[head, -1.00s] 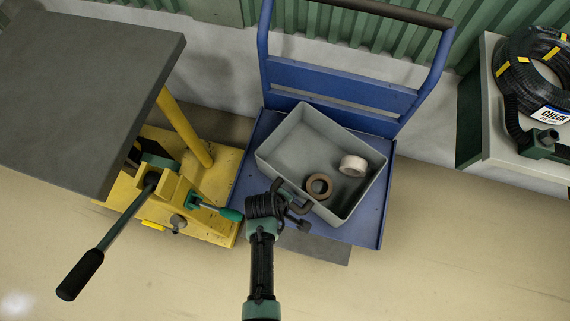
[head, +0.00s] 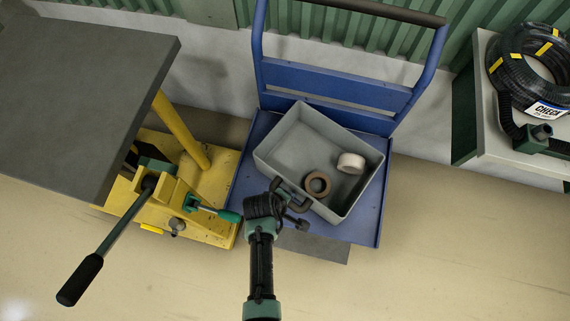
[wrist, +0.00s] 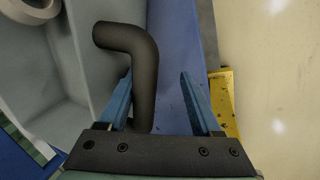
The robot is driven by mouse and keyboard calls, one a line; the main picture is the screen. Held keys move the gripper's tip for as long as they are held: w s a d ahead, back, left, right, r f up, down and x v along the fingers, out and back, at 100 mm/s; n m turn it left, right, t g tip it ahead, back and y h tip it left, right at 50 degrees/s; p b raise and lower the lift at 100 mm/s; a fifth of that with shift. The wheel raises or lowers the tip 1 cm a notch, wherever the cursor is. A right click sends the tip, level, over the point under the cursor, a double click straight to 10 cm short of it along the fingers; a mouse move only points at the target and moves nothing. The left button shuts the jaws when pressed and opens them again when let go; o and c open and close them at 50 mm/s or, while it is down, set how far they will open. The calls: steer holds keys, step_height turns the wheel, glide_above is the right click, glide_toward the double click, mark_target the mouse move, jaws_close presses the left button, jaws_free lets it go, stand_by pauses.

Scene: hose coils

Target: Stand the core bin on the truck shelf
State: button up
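The core bin (head: 283,150) is an open grey tub on the blue truck's deck (head: 368,226), turned at an angle to it. A brown ring (head: 317,183) and a pale ring (head: 351,163) lie inside. My gripper (head: 285,205) is at the bin's near-left side. In the wrist view my gripper (wrist: 158,80) is open, with the bin's dark bent handle (wrist: 143,60) between its blue fingers, nearer the left finger. The bin's wall (wrist: 75,60) is left of the handle. The head view does not show the fingers clearly.
A yellow stand (head: 205,195) with a black-gripped lever (head: 82,278) and a grey tabletop (head: 85,90) is close on the left. The truck's blue push frame (head: 340,78) rises behind. A black hose coil (head: 500,75) lies on a bench at right. The foreground floor is clear.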

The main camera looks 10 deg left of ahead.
steer(key=shift+s+d+f+p, duration=0.1)
steer(key=shift+s+d+p, duration=0.25)
steer(key=shift+d, duration=0.35)
steer(key=shift+s+d+p, duration=0.25)
steer(key=shift+s+d, duration=0.1)
steer(key=shift+d, duration=0.3)
stand_by(0.8)
steer(key=p+v, duration=0.8)
stand_by(1.7)
steer(key=p+v, duration=0.2)
steer(key=v, duration=1.1)
steer(key=shift+w, duration=0.1)
stand_by(0.4)
